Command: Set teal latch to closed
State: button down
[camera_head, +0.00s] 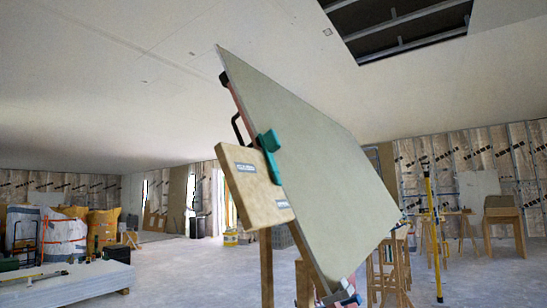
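The teal latch (269,152) is in the middle of the head camera view, at the left edge of a large tilted grey-green panel (315,165). It stands roughly upright beside a wooden board (247,190) that carries small labels. Its lower part reaches down along the board's right edge. I cannot tell from this view whether the latch is open or closed. A black bent handle (238,128) shows just left of the latch. My gripper is not in view.
A stack of boards (75,280) lies at the lower left, with filled bags (60,232) behind it. A yellow prop (433,235) and wooden trestles stand at the right. The ceiling has a dark opening (395,22). Bare floor lies left of the panel.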

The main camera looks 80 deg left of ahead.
aim_at(269, 142)
jog(key=u, duration=2.05)
jog(key=l, duration=0.1)
